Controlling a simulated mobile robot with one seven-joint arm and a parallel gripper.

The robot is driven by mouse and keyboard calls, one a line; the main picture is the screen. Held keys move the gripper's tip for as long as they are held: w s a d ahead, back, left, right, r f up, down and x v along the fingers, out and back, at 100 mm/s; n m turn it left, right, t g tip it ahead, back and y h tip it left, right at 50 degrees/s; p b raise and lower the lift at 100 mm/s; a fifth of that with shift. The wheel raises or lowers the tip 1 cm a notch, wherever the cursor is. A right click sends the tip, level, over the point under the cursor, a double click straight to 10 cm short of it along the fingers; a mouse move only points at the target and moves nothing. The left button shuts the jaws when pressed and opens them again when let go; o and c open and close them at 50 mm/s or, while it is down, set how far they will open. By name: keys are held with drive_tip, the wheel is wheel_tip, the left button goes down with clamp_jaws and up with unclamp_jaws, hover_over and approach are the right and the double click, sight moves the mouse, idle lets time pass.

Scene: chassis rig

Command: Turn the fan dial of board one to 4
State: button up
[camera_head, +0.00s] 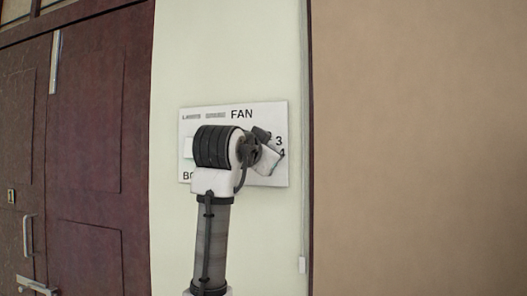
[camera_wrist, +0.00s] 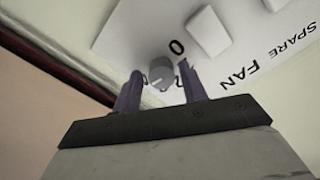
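The board (camera_head: 235,112), a white panel marked FAN, is fixed to the pale wall, and my arm hides much of it. The numbers 3 and 4 show at its right edge in the head view. My gripper (camera_head: 265,158) is at the board's right part. In the wrist view the grey round fan dial (camera_wrist: 161,68) shows between the two dark fingertips of my gripper (camera_wrist: 161,70). The fingers are apart, one on each side of the dial, with small gaps visible. A 0 is printed beside the dial. I cannot tell which number the dial points to.
A white rocker switch (camera_wrist: 208,31) sits near the dial, and another one (camera_wrist: 275,4) is farther along beside the SPARE label. A dark red door (camera_head: 90,150) with handles is to the left. A bare tan wall (camera_head: 420,150) is to the right.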

drive_tip(key=shift+o, duration=0.4)
drive_tip(key=shift+r, duration=0.1)
drive_tip(key=shift+s, duration=0.1)
drive_tip(key=b+v, duration=0.5)
drive_tip(key=v, duration=0.8)
drive_tip(key=shift+s, duration=0.35)
drive_tip(key=shift+a, duration=0.15)
